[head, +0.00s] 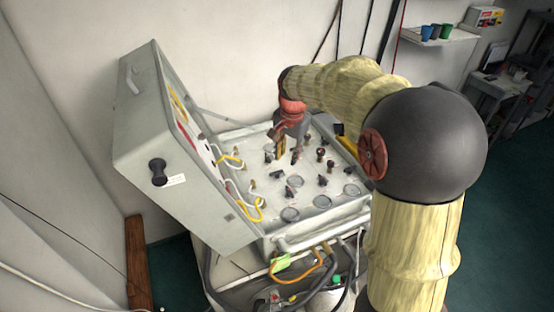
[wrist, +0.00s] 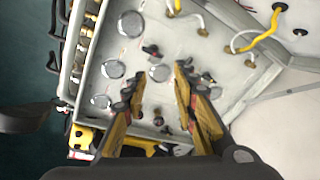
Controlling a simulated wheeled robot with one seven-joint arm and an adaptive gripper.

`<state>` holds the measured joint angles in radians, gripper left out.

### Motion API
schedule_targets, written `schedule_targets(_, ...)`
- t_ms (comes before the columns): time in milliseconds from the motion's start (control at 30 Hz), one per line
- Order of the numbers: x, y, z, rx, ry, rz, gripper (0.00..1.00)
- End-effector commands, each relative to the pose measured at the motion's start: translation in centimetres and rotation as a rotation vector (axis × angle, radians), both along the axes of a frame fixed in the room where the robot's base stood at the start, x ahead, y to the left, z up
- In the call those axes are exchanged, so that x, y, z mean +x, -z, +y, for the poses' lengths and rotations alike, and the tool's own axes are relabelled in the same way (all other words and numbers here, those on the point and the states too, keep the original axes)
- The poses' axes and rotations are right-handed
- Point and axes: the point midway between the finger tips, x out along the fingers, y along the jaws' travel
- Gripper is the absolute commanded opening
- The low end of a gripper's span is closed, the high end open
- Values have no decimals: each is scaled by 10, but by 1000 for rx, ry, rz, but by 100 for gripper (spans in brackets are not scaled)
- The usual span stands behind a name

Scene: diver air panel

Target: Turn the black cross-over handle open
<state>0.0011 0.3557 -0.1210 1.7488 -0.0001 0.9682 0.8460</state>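The air panel (head: 320,211) is a pale grey open case with several small black handles and round gauges on its face. One black handle (head: 291,193) is near the panel's middle front; another black handle (head: 323,180) is to its right. I cannot tell which is the cross-over handle. Another dark knob (wrist: 158,117) shows between the fingers.
The case's raised lid (head: 150,135) stands at the left, with yellow hoses (head: 252,208) along its hinge side. Hoses and cables (head: 300,272) hang below the front edge. A wall shelf with cups (head: 436,35) is at the back right.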

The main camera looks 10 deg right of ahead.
Motion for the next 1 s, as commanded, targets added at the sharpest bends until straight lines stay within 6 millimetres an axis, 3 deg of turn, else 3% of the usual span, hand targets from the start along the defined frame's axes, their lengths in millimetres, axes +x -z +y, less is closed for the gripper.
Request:
schedule_targets(200,58,19,0,24,155,63,28)
schedule_targets(500,118,70,-1,45,369,137,28)
schedule_targets(700,138,103,-1,50,476,172,28)
schedule_targets(1000,145,130,-1,49,527,187,28)
